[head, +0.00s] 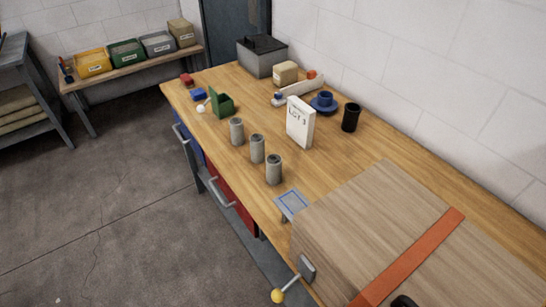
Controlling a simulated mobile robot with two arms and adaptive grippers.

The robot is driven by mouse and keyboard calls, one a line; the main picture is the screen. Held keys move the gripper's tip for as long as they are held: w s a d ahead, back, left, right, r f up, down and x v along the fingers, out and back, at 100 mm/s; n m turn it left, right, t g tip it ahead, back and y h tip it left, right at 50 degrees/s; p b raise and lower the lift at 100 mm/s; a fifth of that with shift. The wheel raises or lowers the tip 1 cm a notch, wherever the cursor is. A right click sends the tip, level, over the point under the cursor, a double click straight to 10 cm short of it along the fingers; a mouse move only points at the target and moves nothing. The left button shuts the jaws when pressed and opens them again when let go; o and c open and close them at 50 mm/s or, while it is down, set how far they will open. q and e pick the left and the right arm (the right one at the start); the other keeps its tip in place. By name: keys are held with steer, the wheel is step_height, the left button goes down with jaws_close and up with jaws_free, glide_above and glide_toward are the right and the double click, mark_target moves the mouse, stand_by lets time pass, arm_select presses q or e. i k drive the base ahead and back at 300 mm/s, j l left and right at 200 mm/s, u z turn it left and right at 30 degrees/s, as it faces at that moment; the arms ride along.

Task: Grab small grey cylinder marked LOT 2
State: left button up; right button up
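Three small grey cylinders stand upright in a row near the front edge of the wooden workbench (330,170). They are the far cylinder (237,133), the middle cylinder (257,150) and the near cylinder (274,171). Their tops look dark. I cannot read any marking on them, so I cannot tell which is LOT 2. They stand apart from each other. Neither of my grippers shows in the head view.
A white box (300,122) with dark lettering stands behind the cylinders, near a black cup (351,117) and a blue piece (323,103). A green holder (221,103) is beyond. A large wooden box (390,230) with an orange strap fills the near end.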

mark_target(237, 125)
steer(key=j+u, duration=0.15)
steer(key=j, duration=0.85)
steer(key=i+j+u, duration=0.1)
steer(key=j, duration=0.95)
